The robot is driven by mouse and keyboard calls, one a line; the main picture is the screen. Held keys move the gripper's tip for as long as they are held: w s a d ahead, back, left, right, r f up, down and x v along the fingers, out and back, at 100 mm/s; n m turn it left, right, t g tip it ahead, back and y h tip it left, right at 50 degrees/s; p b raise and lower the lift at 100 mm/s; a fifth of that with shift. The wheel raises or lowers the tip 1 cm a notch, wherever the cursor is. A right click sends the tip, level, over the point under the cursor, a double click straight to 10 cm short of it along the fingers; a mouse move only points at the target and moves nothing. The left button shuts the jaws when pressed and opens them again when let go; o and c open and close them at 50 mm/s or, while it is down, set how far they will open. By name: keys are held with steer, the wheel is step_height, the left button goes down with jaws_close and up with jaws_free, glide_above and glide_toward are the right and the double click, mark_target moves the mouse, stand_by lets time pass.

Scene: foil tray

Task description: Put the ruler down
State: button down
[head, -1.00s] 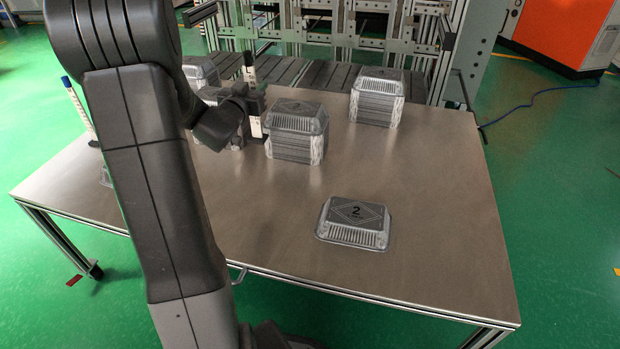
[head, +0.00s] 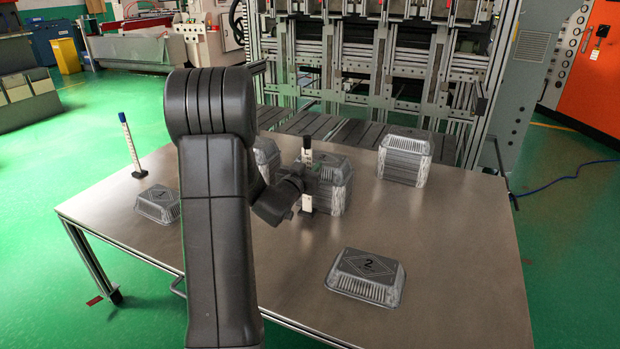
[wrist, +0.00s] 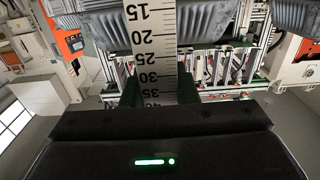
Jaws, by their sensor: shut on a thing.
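The white ruler (head: 307,203) is upright in my gripper (head: 306,187), its dark top end above the jaws. In the wrist view the ruler (wrist: 152,40) runs between the fingers, with black marks and numbers from 15 to 40. My gripper is shut on it, just in front of a stack of foil trays (head: 333,195). Whether the ruler's lower end touches the table (head: 240,270) cannot be told.
A blue-topped ruler-like stick (head: 129,145) stands in a dark base at the left. Single trays lie front left (head: 158,206) and front right (head: 365,279). Another stack (head: 404,161) stands at the back right. The front middle of the table is bare.

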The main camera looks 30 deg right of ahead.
steer(key=shift+f, duration=1.05)
steer(key=c, duration=1.6)
jaws_free()
steer(key=shift+f+b, duration=0.15)
steer(key=shift+b, duration=0.2)
steer(key=o, duration=0.5)
steer(key=p+v, duration=0.1)
steer(key=v, duration=0.5)
steer(key=p+v, duration=0.1)
steer(key=v, duration=0.5)
steer(key=shift+r, duration=0.2)
